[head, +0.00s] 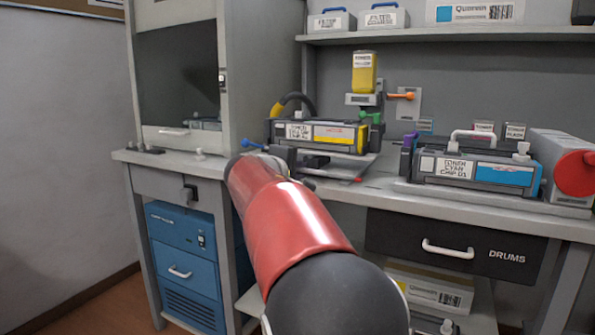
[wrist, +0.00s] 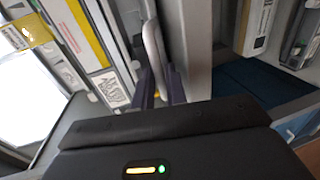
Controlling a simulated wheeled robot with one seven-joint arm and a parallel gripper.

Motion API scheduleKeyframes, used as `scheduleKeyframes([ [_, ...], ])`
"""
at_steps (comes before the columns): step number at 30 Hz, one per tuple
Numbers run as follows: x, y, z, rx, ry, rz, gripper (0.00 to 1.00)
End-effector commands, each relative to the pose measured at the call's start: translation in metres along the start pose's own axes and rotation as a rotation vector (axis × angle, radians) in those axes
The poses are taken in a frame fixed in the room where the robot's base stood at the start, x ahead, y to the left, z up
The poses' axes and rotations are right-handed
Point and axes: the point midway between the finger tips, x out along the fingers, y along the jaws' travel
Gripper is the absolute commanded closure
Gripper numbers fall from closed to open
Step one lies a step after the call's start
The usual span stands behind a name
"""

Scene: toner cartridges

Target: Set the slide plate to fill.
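The slide plate appears to be the flat grey piece (head: 362,99) under the upright yellow toner bottle (head: 364,72) in the head view. An orange-knobbed lever (head: 402,96) sticks out to its right, in front of a small pale plate whose marking is too small to read. My gripper (wrist: 161,78) shows in the wrist view with its two fingers a little apart and nothing clearly held between them. In the head view my red arm mostly hides it, beside the left end of the yellow-labelled cartridge (head: 330,134), left of and below the slide plate.
A cyan-labelled cartridge (head: 475,172) with a white handle stands on the bench at right, beside a grey unit with a red disc (head: 577,174). A yellow-black hose (head: 290,103) curves behind the yellow-labelled cartridge. A tall grey cabinet (head: 262,75) stands left. A shelf (head: 440,34) runs above.

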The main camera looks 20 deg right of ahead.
Motion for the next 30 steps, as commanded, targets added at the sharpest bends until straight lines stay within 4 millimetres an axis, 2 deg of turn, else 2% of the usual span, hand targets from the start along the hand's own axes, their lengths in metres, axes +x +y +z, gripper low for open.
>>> scheduleKeyframes([
  [1,0.0,0.0,0.0,0.0,0.0,0.0,0.93],
  [3,0.0,0.0,0.0,0.0,0.0,0.0,1.0],
  [11,0.0,0.0,0.0,0.0,0.0,0.0,1.0],
  [21,0.044,0.011,0.0,-0.002,-0.002,0.0,1.0],
  [30,0.047,0.01,0.0,0.0,0.001,0.0,1.0],
])
